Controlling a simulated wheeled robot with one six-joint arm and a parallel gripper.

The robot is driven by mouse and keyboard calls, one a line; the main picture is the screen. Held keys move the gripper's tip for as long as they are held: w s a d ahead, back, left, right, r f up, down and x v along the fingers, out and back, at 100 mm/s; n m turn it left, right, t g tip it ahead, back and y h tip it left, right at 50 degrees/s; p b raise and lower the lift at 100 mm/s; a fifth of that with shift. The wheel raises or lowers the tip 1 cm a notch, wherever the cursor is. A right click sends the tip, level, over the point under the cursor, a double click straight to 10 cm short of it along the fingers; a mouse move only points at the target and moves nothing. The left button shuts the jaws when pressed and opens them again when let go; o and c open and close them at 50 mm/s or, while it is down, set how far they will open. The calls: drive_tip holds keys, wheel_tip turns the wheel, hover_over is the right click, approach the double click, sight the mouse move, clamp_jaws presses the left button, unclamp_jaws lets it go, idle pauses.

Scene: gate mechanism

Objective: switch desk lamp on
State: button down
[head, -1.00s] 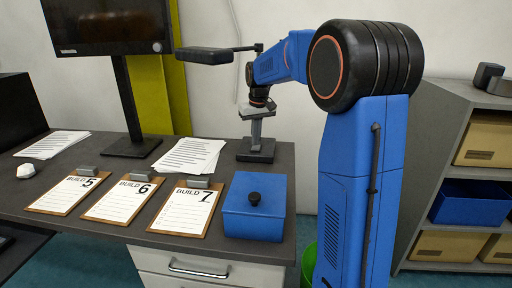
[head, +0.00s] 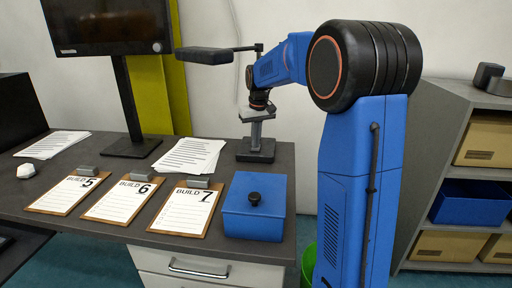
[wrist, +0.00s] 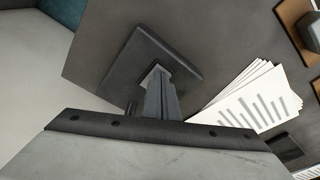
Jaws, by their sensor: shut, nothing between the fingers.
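The desk lamp has a dark flat head (head: 203,55) on a thin arm at the back right of the desk. Its dark square base (head: 244,154) stands on the desk below; the base also shows in the wrist view (wrist: 127,62). No glow shows at the lamp head. Its post is largely hidden by my arm, and I cannot make out a switch. My gripper (head: 256,144) points down over the base with its fingers together and empty. In the wrist view its fingertips (wrist: 155,75) are over the base; I cannot tell whether they touch it.
A blue lidded box (head: 250,218) stands in front of the base, at the desk's right edge. Loose papers (head: 187,156) lie left of the base. Several clipboards (head: 185,210) line the front. A monitor (head: 108,28) stands at the back left. Shelving (head: 445,160) is at right.

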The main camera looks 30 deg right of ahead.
idle(0.3)
wheel_tip(320, 180, up, 7)
idle(1.0)
drive_tip(key=shift+f, duration=0.15)
